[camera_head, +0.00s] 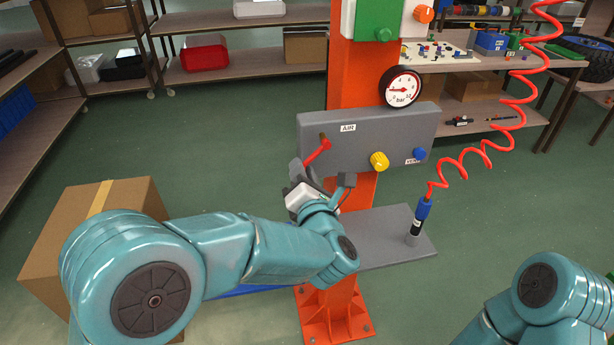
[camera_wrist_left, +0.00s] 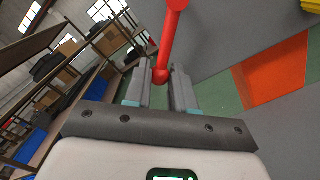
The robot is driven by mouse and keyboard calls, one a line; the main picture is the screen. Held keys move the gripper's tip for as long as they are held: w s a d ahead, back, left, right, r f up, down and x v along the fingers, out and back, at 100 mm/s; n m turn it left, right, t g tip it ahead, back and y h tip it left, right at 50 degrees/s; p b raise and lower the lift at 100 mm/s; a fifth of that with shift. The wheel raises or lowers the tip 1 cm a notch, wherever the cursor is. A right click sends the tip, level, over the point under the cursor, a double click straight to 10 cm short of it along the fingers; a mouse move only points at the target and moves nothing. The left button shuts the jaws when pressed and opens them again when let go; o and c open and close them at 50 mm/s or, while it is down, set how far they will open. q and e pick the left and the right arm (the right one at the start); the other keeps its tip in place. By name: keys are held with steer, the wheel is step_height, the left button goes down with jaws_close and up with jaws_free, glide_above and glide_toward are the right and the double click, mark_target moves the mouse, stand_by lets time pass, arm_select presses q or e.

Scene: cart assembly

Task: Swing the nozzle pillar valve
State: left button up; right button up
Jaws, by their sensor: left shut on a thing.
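The orange pillar (camera_head: 345,75) carries a grey valve panel (camera_head: 400,125) marked AIR and VENT. A red valve lever (camera_head: 318,150) sticks out of the panel's left part and slants down to the left. My left gripper (camera_head: 303,172) is at the lever's lower end, shut on it. In the left wrist view the red lever (camera_wrist_left: 168,40) ends between the two grey fingers of the left gripper (camera_wrist_left: 161,84). The fingers partly hide the contact in the head view. My right arm shows at the lower right, its gripper out of view.
The panel has a yellow knob (camera_head: 379,161) and a blue VENT button (camera_head: 419,153). A pressure gauge (camera_head: 402,88) sits above it. A grey shelf (camera_head: 385,235) below holds a black-and-blue nozzle (camera_head: 420,217) on a red coiled hose (camera_head: 465,160). A cardboard box (camera_head: 95,225) stands left.

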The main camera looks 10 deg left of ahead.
arm_select(q)
steer(key=shift+s+a+r, duration=0.1)
steer(key=shift+a+r, duration=0.2)
steer(key=shift+r, duration=0.1)
steer(key=shift+s+a+r, duration=0.1)
steer(key=shift+a+r, duration=0.2)
steer(key=shift+r, duration=0.2)
steer(key=shift+s+a+r, duration=0.1)
steer(key=shift+a+r, duration=0.15)
steer(key=shift+r, duration=0.4)
steer(key=shift+o, duration=0.6)
steer(key=shift+a+r, duration=0.2)
steer(key=shift+r, duration=0.85)
